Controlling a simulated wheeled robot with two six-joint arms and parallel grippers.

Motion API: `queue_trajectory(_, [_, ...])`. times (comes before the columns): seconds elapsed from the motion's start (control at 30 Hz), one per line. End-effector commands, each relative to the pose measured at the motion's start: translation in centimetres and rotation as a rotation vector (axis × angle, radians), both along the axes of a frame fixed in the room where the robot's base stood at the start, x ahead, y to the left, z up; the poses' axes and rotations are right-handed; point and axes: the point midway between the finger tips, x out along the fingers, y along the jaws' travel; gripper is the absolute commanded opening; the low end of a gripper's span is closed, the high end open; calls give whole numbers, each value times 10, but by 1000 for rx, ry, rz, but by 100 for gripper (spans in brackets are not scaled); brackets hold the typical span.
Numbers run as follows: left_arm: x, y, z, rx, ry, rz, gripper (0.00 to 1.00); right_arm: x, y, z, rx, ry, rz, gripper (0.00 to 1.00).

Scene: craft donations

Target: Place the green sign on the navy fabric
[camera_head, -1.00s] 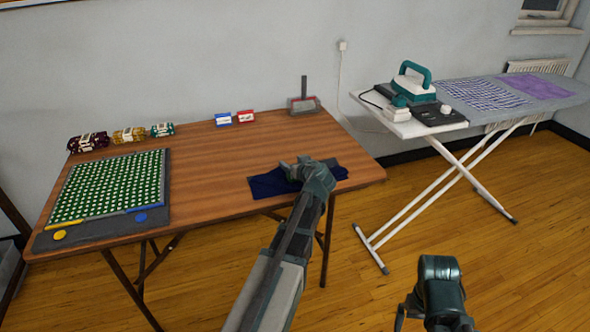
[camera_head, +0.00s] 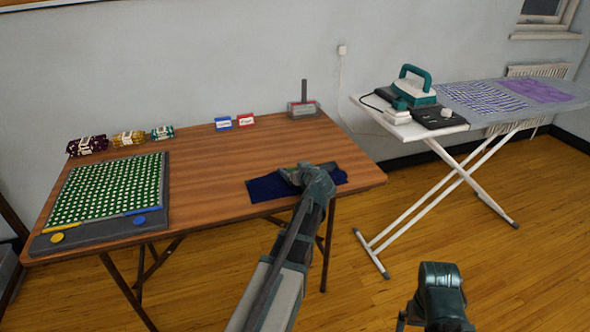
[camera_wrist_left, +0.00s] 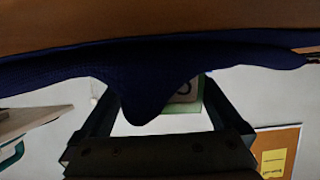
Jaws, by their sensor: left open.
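The navy fabric (camera_head: 268,187) lies at the front right edge of the wooden table. My left gripper (camera_head: 290,174) is over it and covers its middle; its fingers barely show from above. In the left wrist view the fabric (camera_wrist_left: 145,85) sags in a fold between my open left fingers (camera_wrist_left: 160,108). A pale sign with a green border (camera_wrist_left: 190,97) shows behind that fold, partly hidden; its distance is unclear. I cannot make out a green sign in the head view. My right gripper (camera_head: 405,315) is low at the right, away from the table, with its fingers mostly hidden.
A blue sign (camera_head: 223,123) and a red sign (camera_head: 245,119) stand at the table's back. A green dotted mat (camera_head: 110,187) fills the left side, with yarn (camera_head: 128,138) behind it. An ironing board (camera_head: 470,122) with an iron (camera_head: 414,86) stands right. The table's middle is clear.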

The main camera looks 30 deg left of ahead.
Motion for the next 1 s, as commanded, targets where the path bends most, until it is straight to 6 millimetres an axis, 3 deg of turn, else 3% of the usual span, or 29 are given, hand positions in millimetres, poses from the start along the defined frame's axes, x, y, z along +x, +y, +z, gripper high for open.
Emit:
queue_trajectory(0.17, [-1, -1, 17, 1, 0, -1, 100, 0, 0, 17, 0, 0, 0, 100])
queue_trajectory(0.4, [-37, -41, 36, 2, 0, -5, 100, 0, 0, 36, 0, 0, 0, 100])
queue_trajectory(0.7, [-65, -76, 53, 1, 0, -3, 100, 0, 0, 53, 0, 0, 0, 100])
queue_trajectory(1.0, [-72, -85, 56, 1, 0, -1, 100, 0, 0, 56, 0, 0, 0, 100])
